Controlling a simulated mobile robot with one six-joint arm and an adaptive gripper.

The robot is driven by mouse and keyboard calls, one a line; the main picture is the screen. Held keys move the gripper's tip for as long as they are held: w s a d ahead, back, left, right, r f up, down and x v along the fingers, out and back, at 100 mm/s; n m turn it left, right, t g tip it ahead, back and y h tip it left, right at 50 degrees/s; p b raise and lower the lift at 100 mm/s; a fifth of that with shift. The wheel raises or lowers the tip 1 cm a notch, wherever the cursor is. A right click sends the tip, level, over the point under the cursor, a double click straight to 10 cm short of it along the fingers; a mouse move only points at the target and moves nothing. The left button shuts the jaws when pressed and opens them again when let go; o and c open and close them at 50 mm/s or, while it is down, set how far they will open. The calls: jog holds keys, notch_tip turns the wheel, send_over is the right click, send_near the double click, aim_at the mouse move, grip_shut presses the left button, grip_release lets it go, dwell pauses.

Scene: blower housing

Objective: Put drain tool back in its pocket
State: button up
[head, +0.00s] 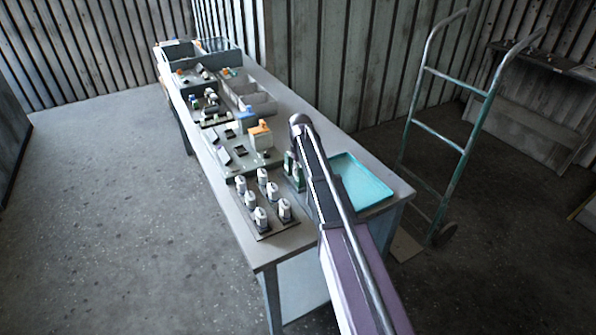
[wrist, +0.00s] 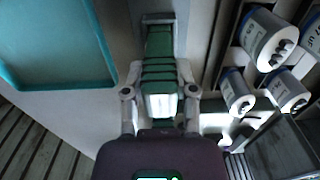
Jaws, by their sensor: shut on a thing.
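My gripper (wrist: 160,70) is shut on a green, ribbed tool with a pale end, which I take to be the drain tool (wrist: 159,45). The tool lies between the two fingers in the wrist view. Its far end meets a grey rectangular frame (wrist: 158,18), which may be its pocket; I cannot tell whether the tool is inside it. In the head view my arm covers most of the gripper, and dark green parts (head: 298,172) show just left of the arm, over the table.
A teal tray (head: 360,182) lies right of my arm on the table (head: 262,248). Boxes and grey bins (head: 180,52) fill the far table. A hand truck (head: 440,140) stands at right.

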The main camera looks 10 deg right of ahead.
jog(key=shift+f, duration=0.3)
jog(key=o, duration=1)
jog(key=shift+r, duration=0.1)
